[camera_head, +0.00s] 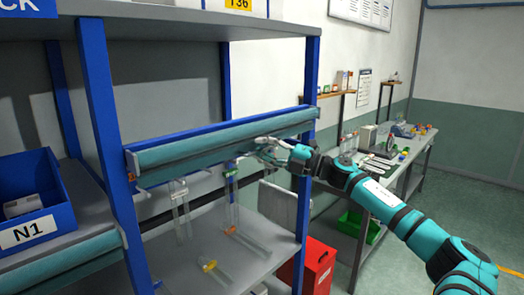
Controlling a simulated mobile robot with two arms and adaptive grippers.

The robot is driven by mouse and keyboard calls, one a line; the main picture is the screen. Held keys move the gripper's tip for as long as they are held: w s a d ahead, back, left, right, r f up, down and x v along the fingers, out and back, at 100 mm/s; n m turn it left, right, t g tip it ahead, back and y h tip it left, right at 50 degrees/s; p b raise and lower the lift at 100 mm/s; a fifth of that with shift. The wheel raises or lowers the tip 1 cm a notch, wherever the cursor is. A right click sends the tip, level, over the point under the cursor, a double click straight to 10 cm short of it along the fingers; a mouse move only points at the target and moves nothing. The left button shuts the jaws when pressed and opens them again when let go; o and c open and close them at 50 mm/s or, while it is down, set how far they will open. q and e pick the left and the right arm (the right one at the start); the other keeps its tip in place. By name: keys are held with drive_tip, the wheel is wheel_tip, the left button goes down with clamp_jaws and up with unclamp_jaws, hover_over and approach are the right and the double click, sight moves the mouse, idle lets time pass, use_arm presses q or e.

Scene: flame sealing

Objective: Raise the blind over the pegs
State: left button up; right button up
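The teal blind (200,150) is a roll along the blue front beam of the rack, with its lower edge at about the height of my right gripper. My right gripper (260,148) is at the right half of the blind, at its lower edge. The fingers are small and overlap the blind, so I cannot tell whether they grip it. Below the blind, glass tubes (182,212) hang in the open bay. My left gripper is out of view.
A blue bin (36,205) marked N1 sits on the left shelf, above another teal roll (60,268). A glass piece with an orange part (209,265) lies on the lower shelf. A red bin (318,268) stands right of the rack. A bench (408,165) with instruments stands behind my arm.

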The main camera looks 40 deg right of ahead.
drive_tip(key=shift+o, duration=0.6)
drive_tip(key=shift+s, duration=0.1)
drive_tip(key=shift+f, duration=0.2)
drive_tip(key=v, duration=1.2)
drive_tip(key=shift+r, duration=0.2)
